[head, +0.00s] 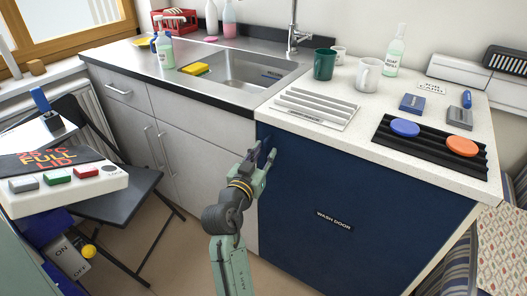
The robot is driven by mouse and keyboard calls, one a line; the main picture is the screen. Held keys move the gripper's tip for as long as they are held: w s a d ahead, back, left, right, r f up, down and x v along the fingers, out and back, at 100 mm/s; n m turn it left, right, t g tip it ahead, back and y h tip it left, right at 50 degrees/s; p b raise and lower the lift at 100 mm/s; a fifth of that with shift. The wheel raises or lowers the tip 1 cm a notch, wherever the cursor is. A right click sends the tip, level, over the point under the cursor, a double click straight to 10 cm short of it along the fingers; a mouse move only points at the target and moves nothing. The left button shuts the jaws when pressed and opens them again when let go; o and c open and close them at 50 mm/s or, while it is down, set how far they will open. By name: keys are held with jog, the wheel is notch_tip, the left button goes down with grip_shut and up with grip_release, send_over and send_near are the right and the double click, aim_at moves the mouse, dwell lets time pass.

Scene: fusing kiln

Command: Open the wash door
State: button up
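The wash door (375,205) is a dark blue panel under the right-hand worktop, with a black label reading "WASH DOOR" (334,219). It looks closed, flush beneath the counter. My green gripper (263,155) is at the door's upper left corner, just below the counter edge. Its fingertips overlap the dark blue area there, where a handle may be. I cannot tell whether they touch the door or hold anything, or whether the fingers are apart.
A folding chair (115,195) and a small white table with switches (110,179) stand at left. Grey cabinets (200,165) adjoin the door under the steel sink (245,70). A striped seat (455,265) stands close at right. Some floor is bare in front of the cabinets.

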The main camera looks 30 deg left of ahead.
jog(key=shift+c, duration=0.6)
grip_shut()
dwell(0.3)
